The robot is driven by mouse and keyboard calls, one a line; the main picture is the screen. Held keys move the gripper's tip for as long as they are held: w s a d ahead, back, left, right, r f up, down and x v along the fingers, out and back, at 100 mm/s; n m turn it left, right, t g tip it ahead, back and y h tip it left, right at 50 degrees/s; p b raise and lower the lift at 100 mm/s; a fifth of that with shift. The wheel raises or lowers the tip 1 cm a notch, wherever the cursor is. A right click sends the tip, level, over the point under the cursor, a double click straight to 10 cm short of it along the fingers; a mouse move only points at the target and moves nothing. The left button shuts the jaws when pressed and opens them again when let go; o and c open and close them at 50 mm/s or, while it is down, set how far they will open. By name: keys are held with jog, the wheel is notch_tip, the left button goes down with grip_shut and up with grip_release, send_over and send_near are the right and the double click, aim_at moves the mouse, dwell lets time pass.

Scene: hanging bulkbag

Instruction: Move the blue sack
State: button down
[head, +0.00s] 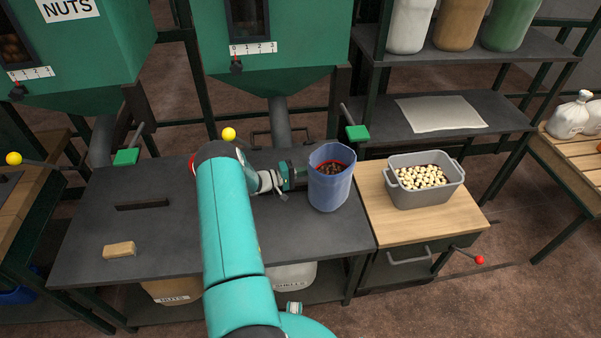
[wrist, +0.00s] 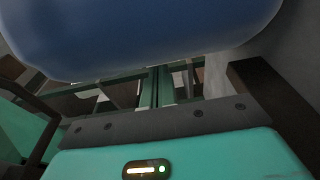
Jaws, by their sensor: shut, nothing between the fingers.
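The blue sack (head: 329,192) stands upright on the dark bench, its open top showing a red ring and brown contents. It fills the top of the wrist view (wrist: 150,30). My gripper (head: 300,172) reaches in from the left, right beside the sack. Its fingers are together with nothing between them; in the wrist view they (wrist: 158,85) run up toward the sack's lower edge. I cannot tell whether they touch the sack.
A grey bin (head: 428,197) of pale pieces stands on the wooden top to the right. A tan block (head: 119,249) lies on the dark bench (head: 170,235) at left. Green hoppers (head: 275,60) and a spout (head: 280,120) stand behind. The bench's left part is mostly clear.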

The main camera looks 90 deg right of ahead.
aim_at(315, 179)
jog(key=shift+s, duration=0.1)
jog(key=shift+s+a, duration=0.75)
jog(key=shift+a, duration=0.25)
jog(key=shift+s+a, duration=0.7)
jog(key=shift+a, duration=0.3)
jog(key=v, duration=1)
jog(key=shift+w, duration=0.1)
